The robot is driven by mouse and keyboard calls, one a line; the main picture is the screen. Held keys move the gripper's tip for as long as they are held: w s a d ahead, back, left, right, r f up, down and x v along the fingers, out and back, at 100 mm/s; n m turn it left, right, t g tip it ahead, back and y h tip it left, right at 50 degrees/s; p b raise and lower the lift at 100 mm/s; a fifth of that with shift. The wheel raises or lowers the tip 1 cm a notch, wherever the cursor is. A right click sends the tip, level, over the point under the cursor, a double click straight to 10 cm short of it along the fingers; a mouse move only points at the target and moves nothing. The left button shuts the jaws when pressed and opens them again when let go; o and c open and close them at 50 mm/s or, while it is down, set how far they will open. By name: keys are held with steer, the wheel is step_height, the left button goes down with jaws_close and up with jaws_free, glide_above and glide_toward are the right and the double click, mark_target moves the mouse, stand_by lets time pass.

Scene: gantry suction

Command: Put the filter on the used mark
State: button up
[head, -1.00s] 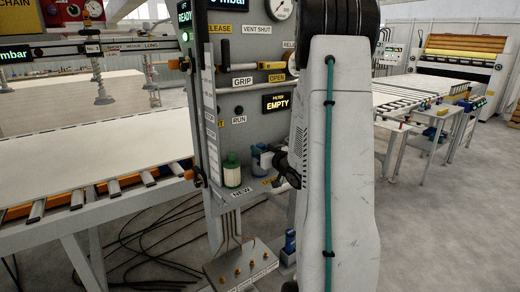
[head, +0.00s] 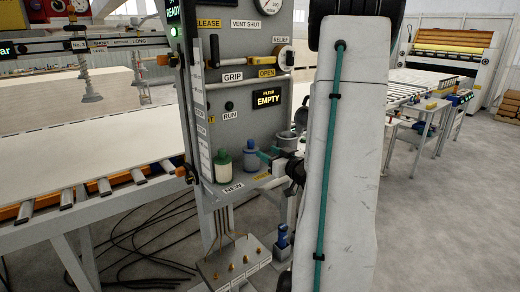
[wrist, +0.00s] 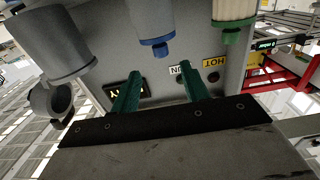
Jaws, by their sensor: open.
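Two filter-like canisters stand on the panel's small shelf. One is pale with a green cap (head: 223,165), by the NEW label (head: 233,188); the other is grey-blue with a blue cap (head: 251,158), to its right. In the wrist view, upside down, the blue-ringed canister (wrist: 152,18) is at top centre and the green-ringed one (wrist: 232,12) at top right. My gripper (head: 268,155) is open and empty, close by the blue one; its teal fingers (wrist: 159,75) point toward the canisters. A yellow label (head: 263,176) is partly hidden; I cannot read it as the used mark.
A grey cylindrical housing (head: 287,143) is right of the canisters, also at left in the wrist view (wrist: 52,45). A roller table with a white sheet (head: 90,140) is left. Cables lie on the floor.

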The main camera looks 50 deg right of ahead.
steer(key=w+a+r+g, duration=0.2)
steer(key=a+r+g, duration=0.2)
steer(key=a+g, duration=0.7)
steer(key=s+a+r+n+g+y, duration=0.1)
steer(key=s+a+g+y, duration=0.1)
steer(key=s+a, duration=0.7)
steer(key=s+a+r+n+g+y, duration=0.1)
steer(key=s+a+g+y, duration=0.1)
steer(key=s+a, duration=0.8)
steer(key=a+g, duration=0.1)
steer(key=a, duration=0.5)
steer(key=shift+a+r+n, duration=0.15)
steer(key=shift+a+n, duration=0.2)
steer(key=shift+n, duration=0.05)
